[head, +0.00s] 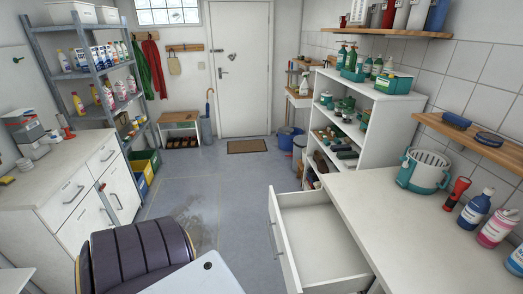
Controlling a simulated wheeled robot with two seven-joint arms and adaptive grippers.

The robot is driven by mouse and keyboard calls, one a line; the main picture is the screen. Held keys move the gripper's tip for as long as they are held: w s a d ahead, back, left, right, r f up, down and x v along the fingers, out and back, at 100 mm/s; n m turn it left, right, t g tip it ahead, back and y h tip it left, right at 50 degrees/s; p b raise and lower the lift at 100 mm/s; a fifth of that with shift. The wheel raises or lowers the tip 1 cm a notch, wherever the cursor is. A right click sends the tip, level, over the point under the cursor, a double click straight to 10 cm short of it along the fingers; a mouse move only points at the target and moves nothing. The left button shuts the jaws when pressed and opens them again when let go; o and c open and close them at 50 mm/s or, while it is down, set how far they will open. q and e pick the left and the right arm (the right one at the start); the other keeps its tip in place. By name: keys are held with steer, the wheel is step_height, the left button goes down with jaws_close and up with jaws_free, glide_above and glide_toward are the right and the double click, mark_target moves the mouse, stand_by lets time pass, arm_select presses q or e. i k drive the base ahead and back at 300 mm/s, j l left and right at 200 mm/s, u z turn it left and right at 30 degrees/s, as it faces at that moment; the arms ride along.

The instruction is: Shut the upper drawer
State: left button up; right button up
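The open drawer (318,240) is white and stands pulled out to the left from under the white worktop (420,225) on the right. It is the topmost one I can see there, just below the worktop. Its inside looks empty. Its front panel (283,243) faces left and carries a metal handle, seen edge-on. Anything below this drawer is hidden. Neither of my grippers shows in the head view.
A dark purple ribbed padded thing (140,254), perhaps a chair back, stands at the lower left. A white cabinet (75,192) with shut drawers lines the left wall. A basket (424,170) and bottles stand on the right worktop. The middle floor (225,185) is clear.

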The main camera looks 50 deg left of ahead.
mark_target(318, 253)
steer(key=u, duration=1.45)
